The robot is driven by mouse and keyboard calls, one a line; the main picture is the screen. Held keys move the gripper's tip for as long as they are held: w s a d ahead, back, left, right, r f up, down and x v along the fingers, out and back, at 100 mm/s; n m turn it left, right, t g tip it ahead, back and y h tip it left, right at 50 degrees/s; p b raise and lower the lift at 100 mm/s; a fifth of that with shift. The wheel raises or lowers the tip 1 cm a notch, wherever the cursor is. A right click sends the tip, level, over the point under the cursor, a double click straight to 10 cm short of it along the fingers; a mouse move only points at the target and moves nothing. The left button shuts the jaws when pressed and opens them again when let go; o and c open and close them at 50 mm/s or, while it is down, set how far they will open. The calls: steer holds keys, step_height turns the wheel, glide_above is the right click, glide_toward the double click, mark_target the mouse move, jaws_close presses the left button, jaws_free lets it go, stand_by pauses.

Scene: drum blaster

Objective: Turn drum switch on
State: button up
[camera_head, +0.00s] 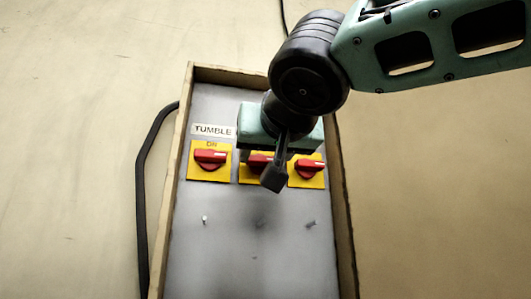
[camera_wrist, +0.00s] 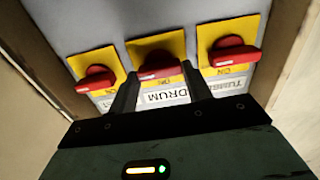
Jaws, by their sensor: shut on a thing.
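The drum switch is the middle of three red rotary knobs, on a yellow plate. In the wrist view its knob (camera_wrist: 160,66) lies between my fingers, above an upside-down DRUM label (camera_wrist: 166,97). In the head view the drum knob (camera_head: 258,164) is partly hidden behind my gripper, and its label is hidden. My gripper (camera_head: 274,178) reaches down over the panel's middle switch. In the wrist view my gripper (camera_wrist: 163,82) has one finger on each side of the red handle and is shut on it. The handle lies roughly crosswise on its plate.
The grey panel (camera_head: 225,240) has a raised wooden frame. The TUMBLE switch (camera_head: 210,158) is left of the drum switch in the head view. Another red switch (camera_head: 306,168) is close on the right. Small levers (camera_head: 310,223) stand below. A black cable (camera_head: 142,190) runs along the left.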

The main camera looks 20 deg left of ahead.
steer(key=n+b, duration=0.2)
steer(key=n, duration=0.2)
steer(key=shift+f+n, duration=0.1)
steer(key=shift+n, duration=0.2)
steer(key=n, duration=0.4)
steer(key=shift+a+n, duration=0.1)
steer(key=shift+n, duration=0.2)
steer(key=n, duration=0.4)
steer(key=shift+s, duration=0.1)
steer(key=n, duration=0.4)
steer(key=shift+p, duration=0.35)
steer(key=shift+a+f+n, duration=0.1)
steer(key=shift+n, duration=0.4)
steer(key=o, duration=1)
